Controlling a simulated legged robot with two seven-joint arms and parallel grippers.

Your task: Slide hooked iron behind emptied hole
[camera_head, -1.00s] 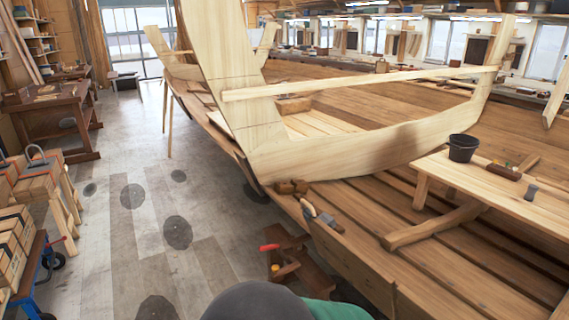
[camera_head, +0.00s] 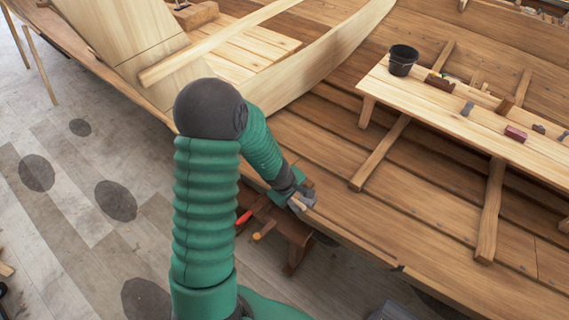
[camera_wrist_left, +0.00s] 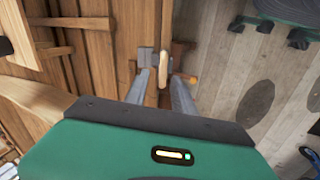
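My left arm reaches down to the edge of the plank hull (camera_head: 340,215), its gripper (camera_head: 299,202) beside a small grey-headed tool (camera_head: 309,198) there. In the left wrist view, my left gripper (camera_wrist_left: 163,84) has its two grey fingers apart. A short pale wooden handle (camera_wrist_left: 164,65) lies between the fingertips, and I cannot tell if they touch it. A grey metal piece (camera_wrist_left: 145,57) is just left of the handle. I cannot make out which tool is the hooked iron, nor any emptied hole. My right gripper is out of view.
A brown wooden stand (camera_head: 292,240) with a red-handled tool (camera_head: 244,217) stands on the floor beside the hull. A plank bench (camera_head: 455,110) with a black bucket (camera_head: 403,60) and several small tools stands inside the hull. Floor at left is mostly clear.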

